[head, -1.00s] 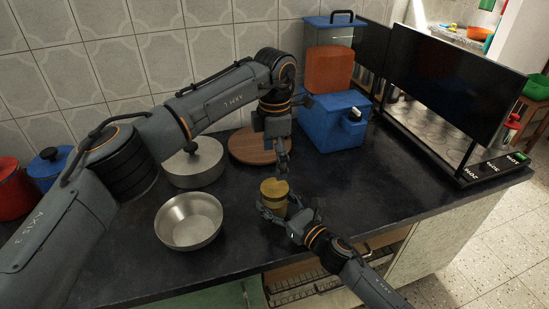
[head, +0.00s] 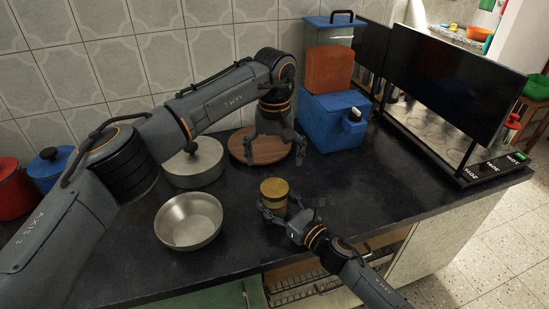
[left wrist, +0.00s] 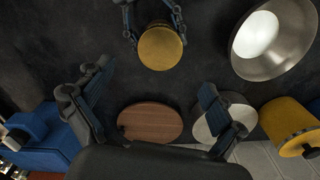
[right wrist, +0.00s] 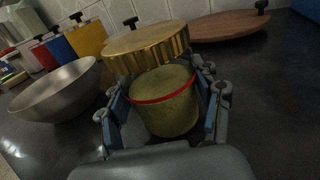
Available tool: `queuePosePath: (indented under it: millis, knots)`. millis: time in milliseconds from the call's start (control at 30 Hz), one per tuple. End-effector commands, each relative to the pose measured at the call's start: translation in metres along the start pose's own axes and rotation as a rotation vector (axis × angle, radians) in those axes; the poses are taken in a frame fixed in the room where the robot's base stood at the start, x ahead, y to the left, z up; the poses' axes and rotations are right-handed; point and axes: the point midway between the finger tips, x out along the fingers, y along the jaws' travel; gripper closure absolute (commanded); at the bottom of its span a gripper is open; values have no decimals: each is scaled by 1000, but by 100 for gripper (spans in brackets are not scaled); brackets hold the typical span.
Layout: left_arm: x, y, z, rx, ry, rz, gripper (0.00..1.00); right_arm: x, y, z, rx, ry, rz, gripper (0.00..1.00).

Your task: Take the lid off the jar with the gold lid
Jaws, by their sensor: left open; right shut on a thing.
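The jar (head: 275,205) stands on the dark counter with its gold lid (head: 273,187) on top. In the right wrist view the ribbed gold lid (right wrist: 147,48) looks offset on the jar, and a red band (right wrist: 165,98) shows below it. My right gripper (head: 279,210) is shut around the jar's body from the front, one finger on each side. My left gripper (head: 275,156) is open and empty, behind and above the jar, over the wooden board. In the left wrist view the gold lid (left wrist: 160,47) lies beyond its spread fingers.
A steel bowl (head: 189,222) stands left of the jar. Behind are a lidded pot (head: 193,165), a round wooden board (head: 243,146) and a blue box (head: 333,125).

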Motion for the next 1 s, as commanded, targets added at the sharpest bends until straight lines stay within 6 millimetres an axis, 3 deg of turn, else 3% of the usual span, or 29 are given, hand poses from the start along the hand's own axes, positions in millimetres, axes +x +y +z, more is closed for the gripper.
queuePosePath:
  millis: [233,633,1000]
  knots:
    - [12,0,0,77,-3,0,6,0,0,-1,0,1,-1,100]
    - [70,0,0,73,-3,-1,6,0,0,0,0,1,0,100]
    - [80,0,0,73,0,0,6,0,0,-1,0,1,-1,100]
